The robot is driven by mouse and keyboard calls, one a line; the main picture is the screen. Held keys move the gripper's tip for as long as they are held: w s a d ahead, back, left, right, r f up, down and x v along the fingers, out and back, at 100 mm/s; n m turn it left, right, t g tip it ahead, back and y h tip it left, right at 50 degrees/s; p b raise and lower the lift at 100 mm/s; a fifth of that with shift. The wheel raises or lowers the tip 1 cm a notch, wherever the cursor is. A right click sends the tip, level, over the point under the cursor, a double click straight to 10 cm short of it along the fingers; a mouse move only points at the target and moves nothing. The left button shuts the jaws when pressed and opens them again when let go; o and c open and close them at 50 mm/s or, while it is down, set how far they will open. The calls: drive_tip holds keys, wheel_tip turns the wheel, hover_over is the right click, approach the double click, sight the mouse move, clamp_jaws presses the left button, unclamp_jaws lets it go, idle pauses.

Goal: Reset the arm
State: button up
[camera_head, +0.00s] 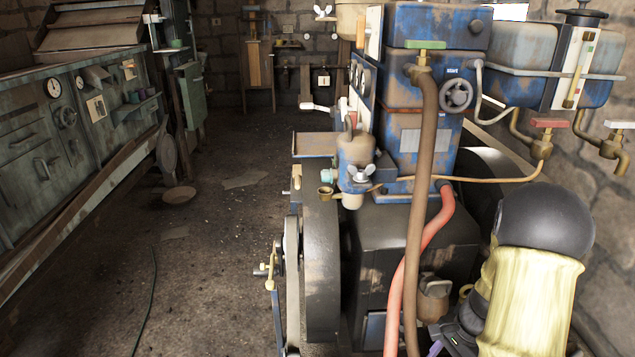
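My arm shows at the lower right, with a black rounded joint (545,220) and a yellow-sleeved link (525,300) below it. Dark parts that look like my gripper (455,337) show low down, left of the sleeve. They are partly cut off by the bottom edge, and I cannot make out both fingertips or anything held. They are close to the right side of the engine, near a rusty brown can-like part (434,298). I cannot tell whether they touch it.
The blue engine (415,150) fills the centre right, with a flywheel (321,265), a brown hose (424,200) and a red hose (420,255) near my arm. A blue tank (590,60) with pipes stands upper right. A control bench (75,120) lines the left; floor between is mostly clear.

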drive_tip(key=s+a+r+n+t+h, duration=0.2)
drive_tip(key=s+a+r+n, duration=0.1)
drive_tip(key=a+r+n, duration=0.4)
drive_tip(key=s+a+r+n+t+h, duration=0.1)
drive_tip(key=s+a+r+n, duration=0.2)
drive_tip(key=a+r+n, duration=0.35)
drive_tip(key=w+p+v, duration=0.3)
drive_tip(key=p+v, duration=1.3)
drive_tip(key=p, duration=0.1)
drive_tip(key=w+r+p+v, duration=0.1)
drive_tip(key=w+p+v, duration=0.3)
drive_tip(key=p+v, duration=1.2)
drive_tip(key=shift+r+p, duration=0.55)
drive_tip(key=shift+p, duration=0.2)
drive_tip(key=shift+a, duration=0.15)
